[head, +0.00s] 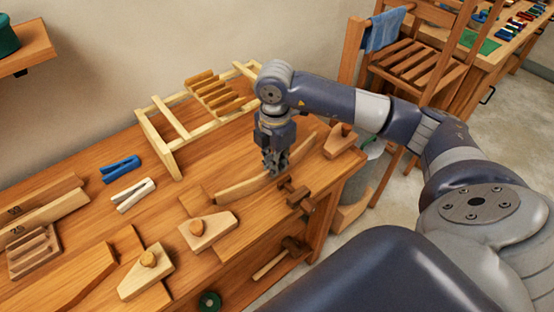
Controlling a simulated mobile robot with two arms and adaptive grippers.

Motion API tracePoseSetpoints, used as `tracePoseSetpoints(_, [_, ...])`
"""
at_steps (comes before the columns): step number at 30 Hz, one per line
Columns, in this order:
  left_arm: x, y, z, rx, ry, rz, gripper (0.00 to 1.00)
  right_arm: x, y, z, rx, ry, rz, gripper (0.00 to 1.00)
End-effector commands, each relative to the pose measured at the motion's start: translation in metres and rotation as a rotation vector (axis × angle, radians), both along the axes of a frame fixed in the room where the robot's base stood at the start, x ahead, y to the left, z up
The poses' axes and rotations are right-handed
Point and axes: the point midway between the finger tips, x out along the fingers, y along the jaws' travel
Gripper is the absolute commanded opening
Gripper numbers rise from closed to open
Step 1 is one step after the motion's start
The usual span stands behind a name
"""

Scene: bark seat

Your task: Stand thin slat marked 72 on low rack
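A low slotted wooden rack (34,252) stands at the far left of the bench. Behind it are two pale boards, an upper board (48,197) and a lower board (52,215), with small dark marks that I cannot read surely. A long, slightly curved pale wooden piece (240,188) lies at the right part of the bench. My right gripper (275,170) points down at this curved piece, its fingers at or just over it. I cannot tell whether they hold it. No mark 72 is legible. My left gripper is not in view.
A pale frame with several slats (178,118) lies at the back. Blue (120,168) and white (133,195) clamps lie left of it. Wooden blocks with round knobs (207,230) and a dark wooden clamp (296,194) line the front edge. A chair (418,68) stands behind right.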

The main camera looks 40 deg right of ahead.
Motion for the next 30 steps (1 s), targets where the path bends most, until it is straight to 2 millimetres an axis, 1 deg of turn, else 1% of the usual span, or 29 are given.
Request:
tracePoseSetpoints(5, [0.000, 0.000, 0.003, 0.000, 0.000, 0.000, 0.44, 0.000, 0.000, 0.004, 0.000, -0.001, 0.000, 0.00])
tracePoseSetpoints(30, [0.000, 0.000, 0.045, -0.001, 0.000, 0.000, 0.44, 0.000, 0.000, 0.063, 0.000, -0.002, -0.001, 0.00])
